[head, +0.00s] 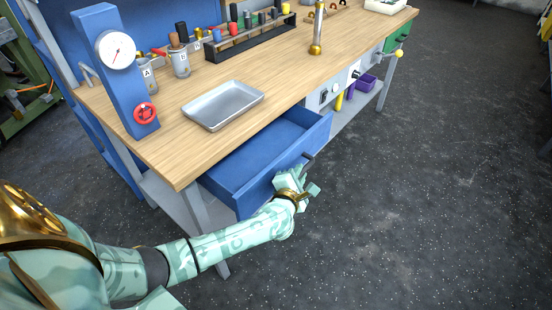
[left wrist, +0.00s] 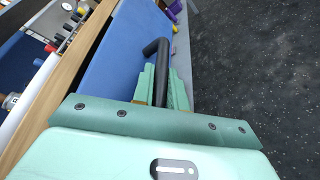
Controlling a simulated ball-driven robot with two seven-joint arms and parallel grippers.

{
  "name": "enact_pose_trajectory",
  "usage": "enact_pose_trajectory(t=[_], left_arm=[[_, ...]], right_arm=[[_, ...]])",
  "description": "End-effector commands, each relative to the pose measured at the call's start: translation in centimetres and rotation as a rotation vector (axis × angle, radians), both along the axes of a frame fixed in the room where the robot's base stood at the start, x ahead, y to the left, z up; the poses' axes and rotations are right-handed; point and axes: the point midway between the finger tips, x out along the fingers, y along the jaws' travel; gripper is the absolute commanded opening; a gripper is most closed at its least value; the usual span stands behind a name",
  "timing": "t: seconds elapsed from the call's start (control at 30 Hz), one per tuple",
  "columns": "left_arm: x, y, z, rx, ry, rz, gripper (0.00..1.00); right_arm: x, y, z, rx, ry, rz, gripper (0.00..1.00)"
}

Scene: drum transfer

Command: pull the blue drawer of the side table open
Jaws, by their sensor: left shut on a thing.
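The blue drawer (head: 262,160) juts out from under the wooden top of the side table (head: 174,140), and its inside shows empty where I can see it. Its front carries a dark bar handle (head: 308,159). My left gripper (head: 302,176) is at the drawer front, shut on the handle. In the left wrist view the black handle (left wrist: 158,50) runs down between the green fingers (left wrist: 160,88), in front of the blue drawer front (left wrist: 122,52). The fingers hide part of the handle. My right gripper is in neither view.
A metal tray (head: 222,105) lies on the tabletop above the drawer. A blue post with a gauge (head: 117,49) and a red valve wheel (head: 145,113) stands at the near left. A table leg (head: 197,213) is beside the drawer. The dark floor (head: 400,200) to the right is clear.

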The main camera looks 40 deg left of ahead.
Motion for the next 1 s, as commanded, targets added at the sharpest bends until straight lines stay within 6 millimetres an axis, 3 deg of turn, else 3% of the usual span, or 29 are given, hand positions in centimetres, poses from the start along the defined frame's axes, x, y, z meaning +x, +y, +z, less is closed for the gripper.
enact_pose_trajectory(t=[0.03, 0.2, 0.5, 0.7, 1.0], left_arm=[[-0.1, -1.9, 0.2, -0.007, 0.0, -0.002, 0.0], [-0.6, -7.1, 0.0, -0.005, 0.001, -0.002, 0.0], [-1.1, -13.6, -0.2, -0.001, 0.001, -0.002, 0.0], [-1.2, -15.4, -0.1, 0.001, 0.002, -0.001, 0.0], [-1.2, -15.8, -0.1, 0.003, 0.0, -0.001, 0.0]], right_arm=[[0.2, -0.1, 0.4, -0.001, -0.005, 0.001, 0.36], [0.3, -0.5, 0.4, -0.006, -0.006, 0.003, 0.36], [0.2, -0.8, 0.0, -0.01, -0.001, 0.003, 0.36], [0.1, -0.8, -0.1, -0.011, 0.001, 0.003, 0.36], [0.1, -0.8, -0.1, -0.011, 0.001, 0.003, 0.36]])
